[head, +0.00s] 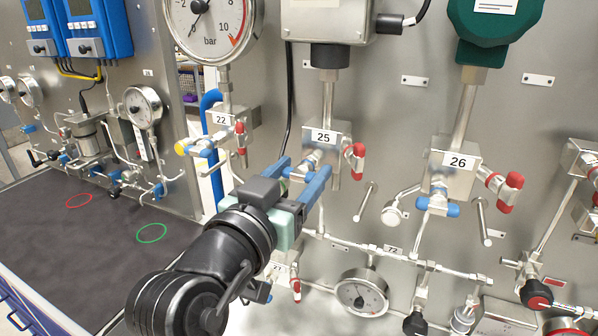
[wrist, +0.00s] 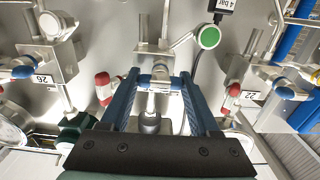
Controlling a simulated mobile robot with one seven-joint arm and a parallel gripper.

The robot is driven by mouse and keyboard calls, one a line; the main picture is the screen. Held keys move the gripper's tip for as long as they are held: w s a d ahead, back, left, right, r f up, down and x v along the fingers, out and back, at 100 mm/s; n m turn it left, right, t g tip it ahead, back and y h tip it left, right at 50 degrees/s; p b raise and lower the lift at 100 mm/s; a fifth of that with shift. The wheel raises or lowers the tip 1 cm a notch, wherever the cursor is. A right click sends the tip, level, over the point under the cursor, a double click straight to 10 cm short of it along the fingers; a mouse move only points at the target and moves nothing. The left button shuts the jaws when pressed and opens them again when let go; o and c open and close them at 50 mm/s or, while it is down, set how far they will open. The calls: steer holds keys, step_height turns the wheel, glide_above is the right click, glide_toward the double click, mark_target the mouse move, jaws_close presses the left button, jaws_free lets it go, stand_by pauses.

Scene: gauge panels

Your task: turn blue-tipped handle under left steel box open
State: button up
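The left steel box (head: 326,24) is at the top middle of the head view, with a pipe running down to the valve block labelled 25 (head: 325,138). The blue-tipped handle (head: 311,158) is on the front of that block, partly hidden by my gripper. My gripper (head: 304,168) reaches up to it from below with its two blue fingers apart. In the wrist view, which is upside down, the handle (wrist: 160,73) lies between the tips of my open fingers (wrist: 159,78). I cannot tell whether either finger touches it.
A red-tipped handle (head: 358,161) sits close to the right of my fingers. Valve block 22 (head: 222,120) is to the left and valve block 26 (head: 457,163) to the right. Thin pipes and a small gauge (head: 362,292) lie below. A dark bench top (head: 100,225) is at left.

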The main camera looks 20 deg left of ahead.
steer(key=c, duration=0.8)
steer(key=shift+o, duration=0.2)
steer(key=shift+n, duration=0.3)
steer(key=n+p, duration=0.2)
steer(key=n, duration=0.2)
steer(key=shift+p, duration=0.35)
steer(key=n+p, duration=0.2)
steer(key=n, duration=0.2)
steer(key=shift+a+n+p, duration=0.1)
steer(key=shift+n+p, duration=0.2)
steer(key=shift+n, duration=0.1)
steer(key=n+p, duration=0.3)
steer(key=n, duration=0.2)
steer(key=shift+f+n+p, duration=0.15)
steer(key=shift+n+p, duration=1.1)
steer(key=shift+n, duration=0.45)
